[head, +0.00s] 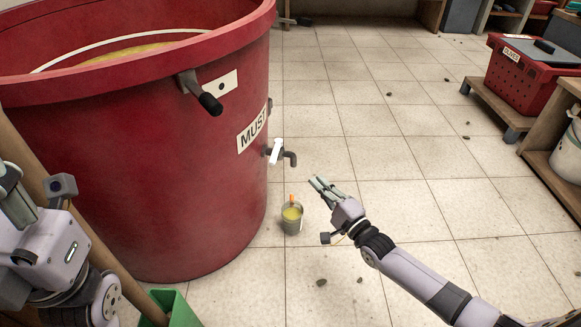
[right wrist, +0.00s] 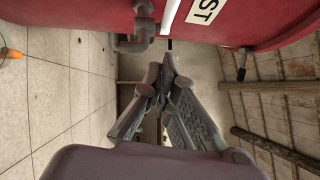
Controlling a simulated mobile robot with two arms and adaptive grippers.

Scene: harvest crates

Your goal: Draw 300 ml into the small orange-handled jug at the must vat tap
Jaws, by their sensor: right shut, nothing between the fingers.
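The red must vat (head: 150,170) stands at the left, with a MUST label. Its grey tap (head: 288,155) has a white lever (head: 276,151); in the right wrist view the tap (right wrist: 135,42) and lever (right wrist: 170,14) show at the top. The small jug (head: 292,222) with an orange handle stands on the floor below the tap, with yellow liquid inside. The jug's edge also shows in the right wrist view (right wrist: 8,53). My right gripper (head: 318,184) is shut and empty, right of the tap and apart from it. My left gripper (head: 14,200) is partly cut off at the left edge; its fingers are unclear.
A wooden pole (head: 95,235) and a green object (head: 172,305) are near my left arm. A red crate (head: 520,80) sits on a low stand at the right. Tiled floor between is mostly clear.

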